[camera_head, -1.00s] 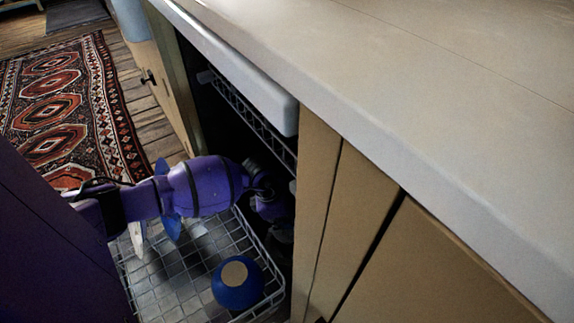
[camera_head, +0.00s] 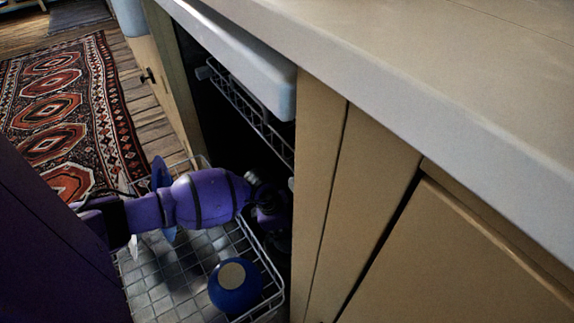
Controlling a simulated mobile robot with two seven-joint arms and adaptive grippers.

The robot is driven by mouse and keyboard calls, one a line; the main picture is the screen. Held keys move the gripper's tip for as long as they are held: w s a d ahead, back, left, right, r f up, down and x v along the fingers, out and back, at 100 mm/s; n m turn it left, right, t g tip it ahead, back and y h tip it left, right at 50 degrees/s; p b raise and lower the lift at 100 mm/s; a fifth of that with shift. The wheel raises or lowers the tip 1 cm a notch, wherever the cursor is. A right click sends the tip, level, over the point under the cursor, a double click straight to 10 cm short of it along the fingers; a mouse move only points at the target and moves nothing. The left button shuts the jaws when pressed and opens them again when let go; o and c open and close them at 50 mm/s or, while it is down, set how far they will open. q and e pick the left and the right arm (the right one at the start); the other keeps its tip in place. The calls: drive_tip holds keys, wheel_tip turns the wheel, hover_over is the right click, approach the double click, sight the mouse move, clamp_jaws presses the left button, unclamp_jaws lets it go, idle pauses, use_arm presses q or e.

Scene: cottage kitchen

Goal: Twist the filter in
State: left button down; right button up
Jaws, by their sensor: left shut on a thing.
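The dishwasher stands open under the counter, with its lower rack (camera_head: 262,262) pulled out and its upper rack (camera_head: 243,108) inside. My left arm comes in from the left, purple, and crosses above the lower rack. My left gripper (camera_head: 275,222) is at the dark dishwasher opening, below the upper rack. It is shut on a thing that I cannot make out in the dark. The filter does not show; the inside of the dishwasher is too dark and partly covered by my arm. My right gripper is not in view.
A blue round dish with a pale flat disc (camera_head: 232,276) sits in the lower rack below my arm. The pale countertop (camera_head: 420,110) overhangs the opening. Wooden cabinet fronts (camera_head: 350,220) bound it on the right. A patterned rug (camera_head: 60,120) lies at the left.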

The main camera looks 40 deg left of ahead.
use_arm(q)
drive_tip(key=c, duration=1.9)
unclamp_jaws()
drive_tip(key=shift+r, duration=0.15)
drive_tip(key=shift+r+p, duration=0.3)
drive_tip(key=p+v, duration=0.5)
drive_tip(key=v, duration=0.7)
drive_tip(key=shift+r, duration=0.2)
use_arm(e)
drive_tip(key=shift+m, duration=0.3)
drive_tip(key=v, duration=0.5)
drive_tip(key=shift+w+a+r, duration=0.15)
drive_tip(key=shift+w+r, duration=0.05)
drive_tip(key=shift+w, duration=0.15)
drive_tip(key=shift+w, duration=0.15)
